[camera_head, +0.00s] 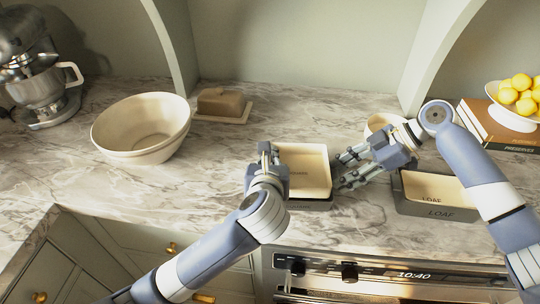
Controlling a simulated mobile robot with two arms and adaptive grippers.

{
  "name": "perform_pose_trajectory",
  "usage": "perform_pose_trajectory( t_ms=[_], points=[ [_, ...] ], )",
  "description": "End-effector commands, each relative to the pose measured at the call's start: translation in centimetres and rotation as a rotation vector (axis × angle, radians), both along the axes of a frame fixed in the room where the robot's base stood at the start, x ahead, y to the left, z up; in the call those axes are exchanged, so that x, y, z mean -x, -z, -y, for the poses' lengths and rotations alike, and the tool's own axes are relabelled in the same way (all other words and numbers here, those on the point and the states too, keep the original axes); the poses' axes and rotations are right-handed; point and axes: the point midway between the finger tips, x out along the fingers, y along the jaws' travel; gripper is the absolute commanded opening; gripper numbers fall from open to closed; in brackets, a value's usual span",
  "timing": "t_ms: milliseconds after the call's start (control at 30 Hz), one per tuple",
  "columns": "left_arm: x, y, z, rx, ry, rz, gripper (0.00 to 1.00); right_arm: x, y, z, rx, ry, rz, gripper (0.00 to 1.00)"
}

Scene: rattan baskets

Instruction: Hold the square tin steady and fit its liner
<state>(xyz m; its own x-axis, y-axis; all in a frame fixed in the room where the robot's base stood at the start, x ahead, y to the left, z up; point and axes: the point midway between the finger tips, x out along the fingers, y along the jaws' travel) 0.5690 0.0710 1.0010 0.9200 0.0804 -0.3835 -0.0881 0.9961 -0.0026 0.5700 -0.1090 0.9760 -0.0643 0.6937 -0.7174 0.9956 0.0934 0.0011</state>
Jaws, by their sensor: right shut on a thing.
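The square tin (312,206) stands on the counter in the middle, dark outside. A cream inner surface (308,160) with small lettering fills it; I cannot tell whether this is the liner or the tin's own inside. My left gripper (268,160) is at the tin's left edge, pointing down; its fingertips are partly hidden and its jaw state is unclear. My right gripper (342,172) comes in from the right, shut on the tin's right side, though the contact is hard to make out.
A grey loaf tin (432,210) stands at the right, partly behind my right arm. A cream bowl (142,125) and a butter dish (221,104) are at the left. A small bowl (380,122) is behind my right gripper. The oven front (390,272) lies below the counter edge.

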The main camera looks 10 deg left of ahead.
Motion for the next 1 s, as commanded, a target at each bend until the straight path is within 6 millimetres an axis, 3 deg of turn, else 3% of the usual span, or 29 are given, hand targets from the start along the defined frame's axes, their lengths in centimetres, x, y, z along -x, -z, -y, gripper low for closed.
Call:
perform_pose_trajectory(
  t_ms=[200,333,1000],
  points=[
    [0.02,0.53,-0.03,0.0,-0.001,-0.001,0.0,0.13,0.41,0.09,0.007,-0.001,-0.006,0.22],
    [0.01,0.52,-0.03,0.0,0.0,-0.001,0.28,0.13,0.4,0.09,0.007,-0.001,-0.006,0.22],
    [0.0,0.45,-0.01,0.0,0.0,0.0,0.28,0.12,0.38,0.1,0.007,-0.001,-0.006,0.22]
  ],
)
